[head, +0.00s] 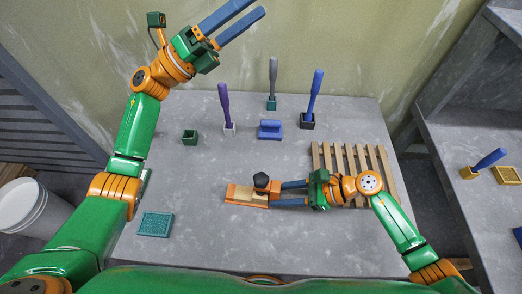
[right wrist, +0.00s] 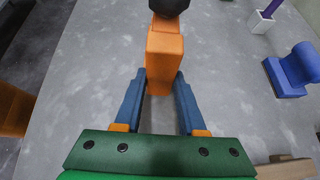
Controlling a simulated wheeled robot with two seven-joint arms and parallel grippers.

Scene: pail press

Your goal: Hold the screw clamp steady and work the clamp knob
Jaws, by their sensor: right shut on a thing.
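The screw clamp (head: 233,191) is orange, with a pale wood-coloured part, and lies on the grey table near the middle. Its black clamp knob (head: 262,180) stands at its right end. My right gripper (head: 281,193) reaches in from the right and is shut on the clamp's orange end. In the right wrist view the two blue fingers flank the orange clamp body (right wrist: 165,58), and the dark knob (right wrist: 169,5) is cut by the top edge. My left gripper (head: 257,13) is raised at the top, its blue fingers apart and empty, far from the clamp.
A slatted wooden rack (head: 378,165) lies under my right arm. A teal mat (head: 155,224) lies front left.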

